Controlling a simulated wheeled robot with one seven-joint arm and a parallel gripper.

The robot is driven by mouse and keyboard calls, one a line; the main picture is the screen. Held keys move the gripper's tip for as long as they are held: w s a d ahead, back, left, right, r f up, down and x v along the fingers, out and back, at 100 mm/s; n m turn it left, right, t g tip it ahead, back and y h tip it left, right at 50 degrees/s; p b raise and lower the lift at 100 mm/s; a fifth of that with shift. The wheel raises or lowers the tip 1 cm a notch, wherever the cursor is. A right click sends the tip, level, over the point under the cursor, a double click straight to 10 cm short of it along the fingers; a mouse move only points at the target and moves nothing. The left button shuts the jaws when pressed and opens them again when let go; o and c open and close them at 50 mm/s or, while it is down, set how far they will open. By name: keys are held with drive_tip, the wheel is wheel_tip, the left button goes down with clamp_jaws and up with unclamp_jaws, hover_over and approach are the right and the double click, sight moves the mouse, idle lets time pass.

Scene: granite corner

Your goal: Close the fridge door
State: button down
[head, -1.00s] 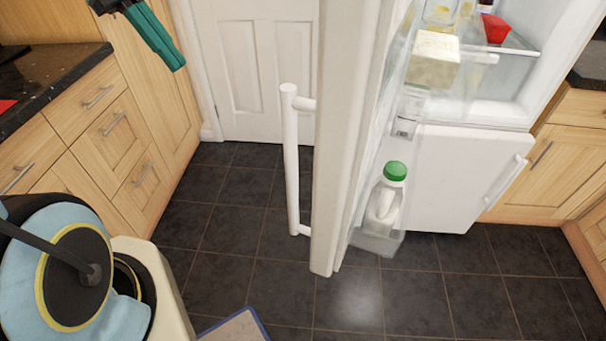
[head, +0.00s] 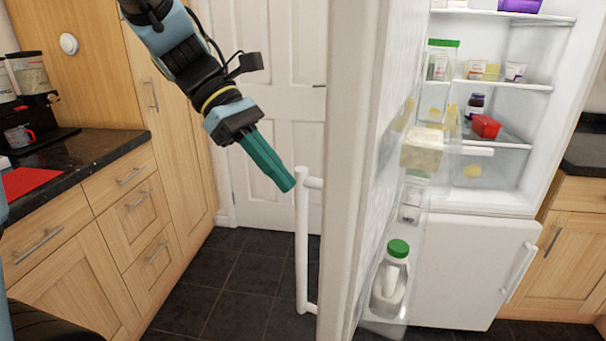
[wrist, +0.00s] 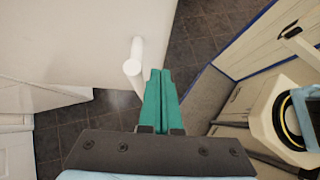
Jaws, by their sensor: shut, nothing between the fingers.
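The white fridge door (head: 345,180) stands wide open, seen nearly edge-on in the head view, with its shelves facing right. Its white bar handle (head: 302,245) is upright on the left side of the door. My gripper (head: 288,184) is shut and empty, its green fingers pointing down and right close to the handle's top end. In the wrist view the shut fingers (wrist: 160,75) lie just right of the handle (wrist: 135,65), beside the door face (wrist: 70,40). I cannot tell whether they touch the handle. The fridge body (head: 490,120) is open at the right.
A milk bottle (head: 391,278) and a pale block (head: 424,148) sit in the door shelves. Wooden drawers (head: 128,205) with a dark worktop (head: 85,160) stand at the left. A white panelled door (head: 265,60) is behind. Dark tiled floor (head: 240,280) is clear left of the handle.

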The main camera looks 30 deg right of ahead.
sight(305, 179)
drive_tip(key=shift+s+d+p, duration=0.3)
drive_tip(key=shift+s+d, duration=0.25)
drive_tip(key=shift+s, duration=0.3)
drive_tip(key=shift+s+d+p, duration=0.25)
drive_tip(key=shift+s+d, duration=0.3)
drive_tip(key=shift+s, duration=0.25)
drive_tip(key=shift+s+d, duration=0.1)
